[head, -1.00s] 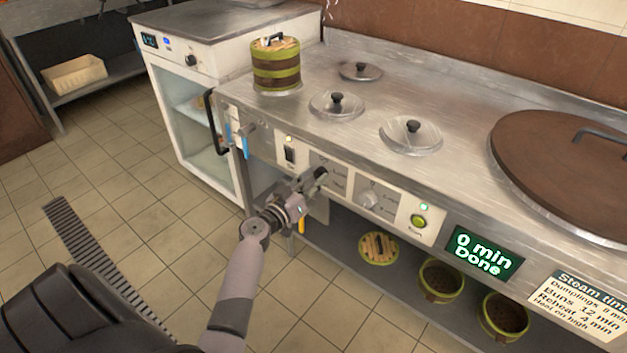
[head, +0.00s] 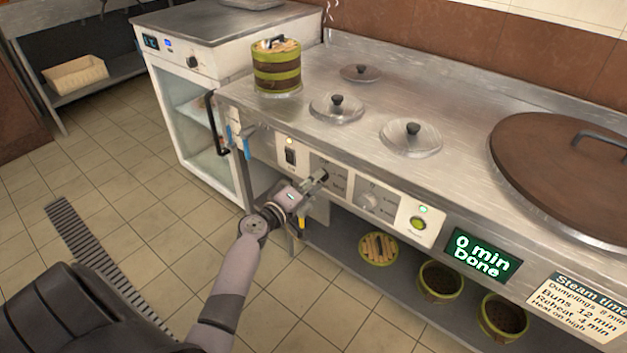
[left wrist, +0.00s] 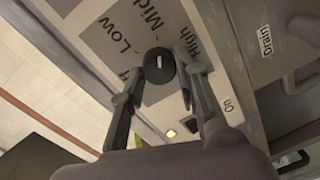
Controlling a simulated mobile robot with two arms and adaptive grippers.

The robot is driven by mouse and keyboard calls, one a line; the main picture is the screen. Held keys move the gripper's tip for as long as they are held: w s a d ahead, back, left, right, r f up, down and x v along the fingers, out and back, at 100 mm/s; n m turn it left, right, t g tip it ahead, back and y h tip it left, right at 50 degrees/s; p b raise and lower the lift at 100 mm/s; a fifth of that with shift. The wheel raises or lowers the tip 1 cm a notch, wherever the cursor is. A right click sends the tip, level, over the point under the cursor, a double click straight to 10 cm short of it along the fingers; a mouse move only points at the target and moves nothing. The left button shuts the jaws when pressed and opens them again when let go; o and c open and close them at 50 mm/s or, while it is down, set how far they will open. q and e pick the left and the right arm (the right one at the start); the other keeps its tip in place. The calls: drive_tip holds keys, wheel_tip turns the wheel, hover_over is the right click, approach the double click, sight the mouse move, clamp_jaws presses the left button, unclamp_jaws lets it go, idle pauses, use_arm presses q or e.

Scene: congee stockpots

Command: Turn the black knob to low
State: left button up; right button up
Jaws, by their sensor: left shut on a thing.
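The black knob (left wrist: 159,65) is on the pale control panel in the left wrist view, with a short white line on its face. The labels Low (left wrist: 118,40), Mid (left wrist: 146,16) and High (left wrist: 191,42) are printed around it. The white line runs roughly upright in that view, toward the Mid and High side rather than at Low. My left gripper (left wrist: 158,68) has a finger on each side of the knob and is shut on it. In the head view my left gripper (head: 317,181) is at the counter's front panel and hides the knob. My right gripper is not in view.
A pale knob (head: 369,200) and a green-lit button (head: 418,223) sit to the right on the panel. A rocker switch (head: 290,156) and blue-handled taps (head: 246,146) are to the left. Baskets (head: 440,281) stand on the shelf below.

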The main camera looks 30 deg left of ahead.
use_arm(q)
drive_tip(key=shift+a+f+n+h+p, duration=0.15)
drive_tip(key=shift+n+p, duration=0.6)
drive_tip(key=shift+n, duration=2.15)
drive_tip(key=shift+d+r+n+h+p, duration=0.2)
drive_tip(key=shift+n+p, duration=0.5)
drive_tip(key=shift+n, duration=2.2)
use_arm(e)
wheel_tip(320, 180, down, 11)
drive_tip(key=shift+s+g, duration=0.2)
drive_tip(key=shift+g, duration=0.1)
use_arm(q)
drive_tip(key=o, duration=1.2)
